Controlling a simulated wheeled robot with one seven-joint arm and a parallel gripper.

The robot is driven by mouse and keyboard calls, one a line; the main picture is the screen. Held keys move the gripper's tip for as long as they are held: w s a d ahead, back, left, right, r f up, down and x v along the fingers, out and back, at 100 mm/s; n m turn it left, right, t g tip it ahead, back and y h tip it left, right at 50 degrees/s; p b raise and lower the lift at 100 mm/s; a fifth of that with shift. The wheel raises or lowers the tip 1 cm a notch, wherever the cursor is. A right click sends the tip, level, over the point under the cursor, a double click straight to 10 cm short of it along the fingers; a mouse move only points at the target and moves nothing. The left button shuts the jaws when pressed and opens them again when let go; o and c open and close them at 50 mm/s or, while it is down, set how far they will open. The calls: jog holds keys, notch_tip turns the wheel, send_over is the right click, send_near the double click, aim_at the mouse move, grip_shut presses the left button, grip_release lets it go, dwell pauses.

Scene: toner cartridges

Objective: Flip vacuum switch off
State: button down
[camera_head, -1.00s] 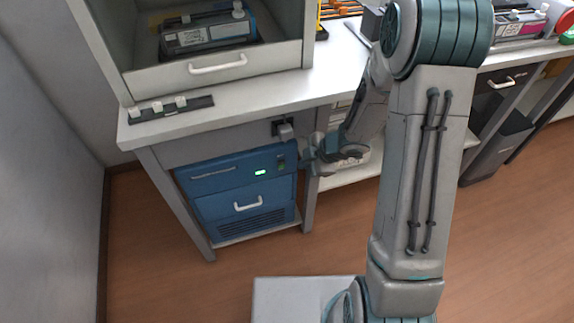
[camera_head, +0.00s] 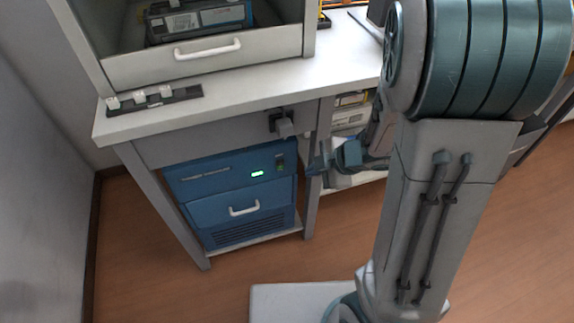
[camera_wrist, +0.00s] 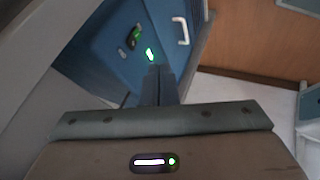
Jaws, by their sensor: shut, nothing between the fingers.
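The blue vacuum unit (camera_head: 225,180) stands under the workbench, with a lit green indicator (camera_head: 257,173) on its front. A small dark switch (camera_head: 279,160) sits at the upper right of that front. In the wrist view the switch (camera_wrist: 134,37) is just up and left of the green light (camera_wrist: 150,54). My gripper (camera_head: 311,170) is shut and empty, just right of the unit by the bench leg. In the wrist view its fingers (camera_wrist: 160,70) point at the blue front, below the light. I cannot tell whether they touch it. The switch's exact position is too small to read.
The bench leg (camera_head: 311,205) stands close beside my gripper. A dark socket with a grey plug (camera_head: 283,124) is above the switch. The unit's white handle (camera_head: 244,210) sticks out below. The wooden floor (camera_head: 150,290) in front of the unit is largely clear.

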aim_at(280, 165)
jog(key=w+a+f+b, duration=0.6)
jog(key=w+f, duration=0.1)
jog(key=shift+w+a+f, duration=0.15)
jog(key=shift+w+f, duration=0.05)
jog(key=shift+w, duration=0.05)
dwell(0.4)
